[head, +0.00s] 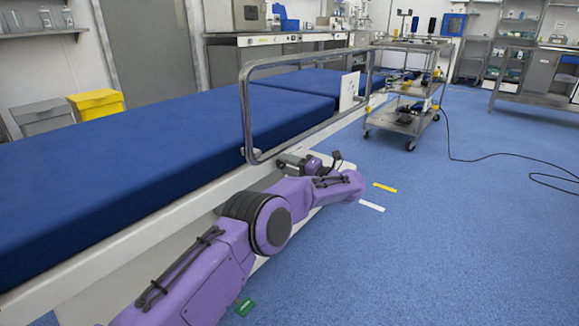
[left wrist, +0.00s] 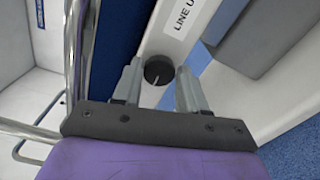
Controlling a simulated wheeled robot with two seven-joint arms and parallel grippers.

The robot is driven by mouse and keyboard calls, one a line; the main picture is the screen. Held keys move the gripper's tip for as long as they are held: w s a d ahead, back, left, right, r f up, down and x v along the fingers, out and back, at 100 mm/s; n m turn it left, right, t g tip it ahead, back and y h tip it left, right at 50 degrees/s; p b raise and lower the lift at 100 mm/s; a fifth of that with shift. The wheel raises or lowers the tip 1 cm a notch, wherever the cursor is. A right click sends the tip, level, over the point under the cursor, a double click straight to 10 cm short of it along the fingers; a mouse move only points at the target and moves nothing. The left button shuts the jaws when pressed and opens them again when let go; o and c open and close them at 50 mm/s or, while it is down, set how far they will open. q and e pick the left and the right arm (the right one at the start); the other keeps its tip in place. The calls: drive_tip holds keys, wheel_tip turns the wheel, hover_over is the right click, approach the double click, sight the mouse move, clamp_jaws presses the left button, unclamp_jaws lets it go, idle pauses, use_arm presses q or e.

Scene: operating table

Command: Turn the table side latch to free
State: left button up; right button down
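The table side latch appears to be a round black knob (left wrist: 159,70) with a thin pale pointer line, on the pale side of the table. In the left wrist view it sits between the two grey fingers of my left gripper (left wrist: 158,76). The fingers are apart, one on each side of the knob; I cannot tell whether they touch it. In the head view my left gripper (head: 285,161) is beside the table's side, at the foot of the metal side rail (head: 245,110), and the knob is hidden. My right gripper is not in view.
The blue-padded table (head: 130,160) fills the left. A metal trolley (head: 405,120) stands beyond. Blue floor (head: 470,240) is open at right, with a black cable (head: 500,156).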

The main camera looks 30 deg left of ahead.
use_arm(q)
drive_tip(key=o, duration=0.3)
drive_tip(key=d+p, duration=0.2)
drive_tip(key=d, duration=0.8)
drive_tip(key=shift+s+d+p, duration=0.25)
drive_tip(key=shift+s+p, duration=0.05)
drive_tip(key=shift+s, duration=0.1)
